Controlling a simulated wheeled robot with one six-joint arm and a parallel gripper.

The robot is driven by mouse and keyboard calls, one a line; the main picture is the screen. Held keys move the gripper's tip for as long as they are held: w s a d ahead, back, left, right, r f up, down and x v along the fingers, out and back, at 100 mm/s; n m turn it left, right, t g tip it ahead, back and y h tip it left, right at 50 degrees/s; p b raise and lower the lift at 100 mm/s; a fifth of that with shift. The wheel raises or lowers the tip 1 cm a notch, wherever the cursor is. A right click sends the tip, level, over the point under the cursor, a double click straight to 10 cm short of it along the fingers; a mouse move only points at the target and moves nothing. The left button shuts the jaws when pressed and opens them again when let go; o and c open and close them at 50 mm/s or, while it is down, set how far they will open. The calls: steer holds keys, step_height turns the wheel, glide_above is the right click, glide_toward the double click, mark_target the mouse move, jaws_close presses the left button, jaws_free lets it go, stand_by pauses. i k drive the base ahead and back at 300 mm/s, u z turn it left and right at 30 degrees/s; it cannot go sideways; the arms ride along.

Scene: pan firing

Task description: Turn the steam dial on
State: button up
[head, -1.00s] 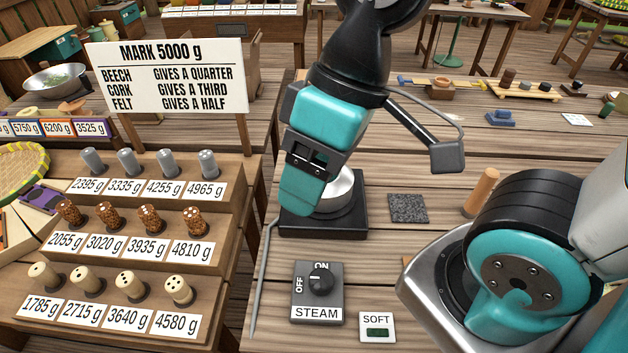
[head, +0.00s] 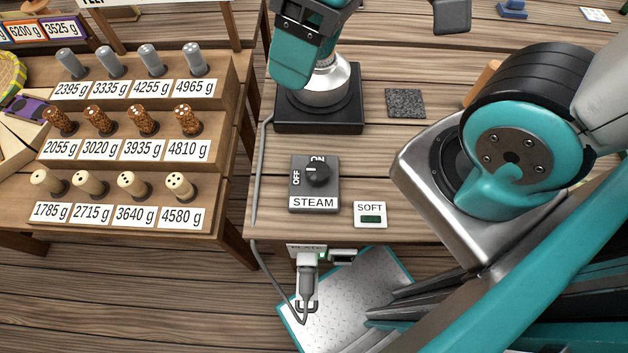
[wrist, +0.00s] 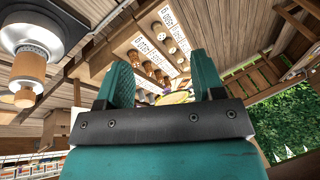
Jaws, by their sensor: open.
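The steam dial is a round black knob (head: 317,175) on a grey box (head: 326,201) marked STEAM, with OFF at its left and ON at its top. Its pale mark sits at the upper part of the knob, near ON. My gripper (head: 293,72) is up and behind the box, apart from the dial, beside a silver pot-like piece on a black base. Its teal fingers are open and empty in the wrist view (wrist: 163,82). The dial does not show in the wrist view.
A white SOFT panel (head: 371,214) with a dark green window lies right of the dial. The black base (head: 290,120) and a grey felt square (head: 405,103) are behind. A stepped rack (head: 110,195) of weights stands left.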

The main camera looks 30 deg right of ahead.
mark_target(317, 171)
steer(key=u, duration=0.05)
steer(key=k, duration=0.5)
steer(key=u, duration=1.5)
steer(key=k, duration=1.1)
steer(key=z, duration=1.5)
steer(key=i, duration=0.5)
steer(key=u, duration=0.1)
